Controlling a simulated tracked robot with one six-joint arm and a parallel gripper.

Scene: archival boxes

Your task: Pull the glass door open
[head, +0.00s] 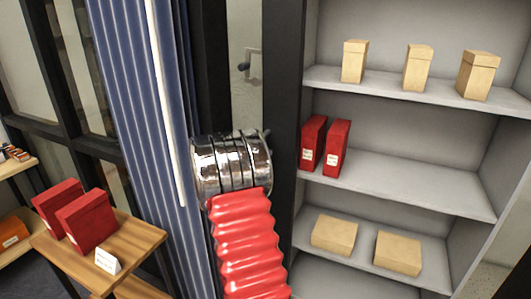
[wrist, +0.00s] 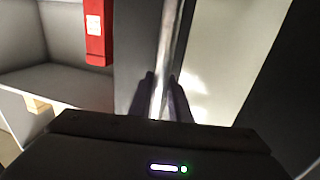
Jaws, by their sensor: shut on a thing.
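The glass door shows in the head view as a narrow pale pane (head: 246,105) between dark frame strips, beside the grey shelving. In the wrist view its pane (wrist: 215,55) is right of a slim silver upright bar, the handle (wrist: 172,40). My gripper (wrist: 164,82) has one dark finger on each side of this bar and is shut on it. In the head view my red sleeve and metal wrist rings cover the gripper and the lower part of the door. How far the door stands open, I cannot tell.
Grey shelving (head: 400,188) stands right of the door, with red boxes (head: 337,147) and tan boxes (head: 397,252). A blue curtain (head: 130,80) hangs left of the door. A wooden table (head: 140,240) with red boxes (head: 87,222) and a white card (head: 107,261) is at lower left.

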